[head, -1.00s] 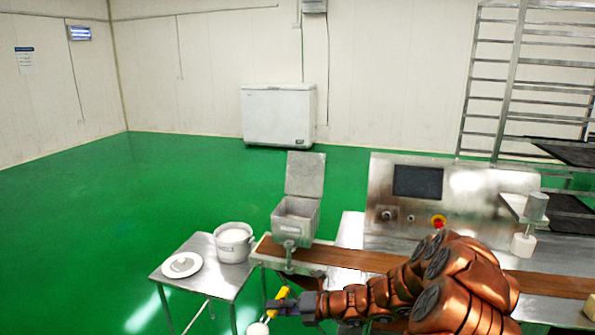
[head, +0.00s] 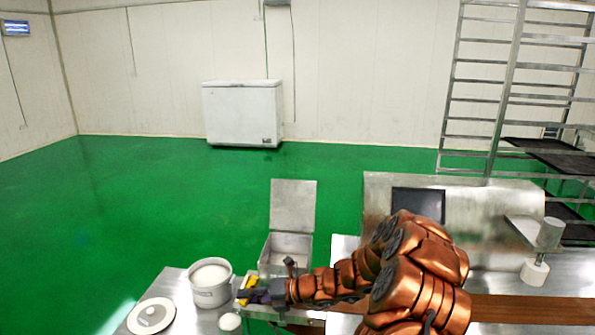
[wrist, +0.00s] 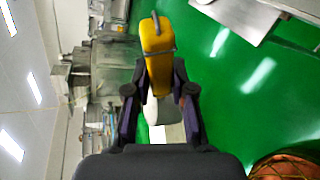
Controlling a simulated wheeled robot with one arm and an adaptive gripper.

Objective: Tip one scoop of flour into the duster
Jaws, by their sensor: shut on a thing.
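My gripper (head: 262,294) is shut on the yellow handle (head: 247,287) of the scoop, which also shows in the wrist view (wrist: 157,55) between the two fingers. The scoop's small round bowl (head: 230,322) has a white top, which looks like flour. It hangs low, in front of the pot in the picture. The duster (head: 289,247) is a grey metal box with its lid standing open behind it. My gripper and forearm cover its lower front. The white-filled pot (head: 211,293) stands left of my gripper, on the small steel table.
A round white lid (head: 152,315) lies on the small table (head: 183,317), left of the pot. The steel machine with a dark screen (head: 418,204) and a brown belt (head: 520,308) are at right, partly behind my arm. Green floor is clear at left.

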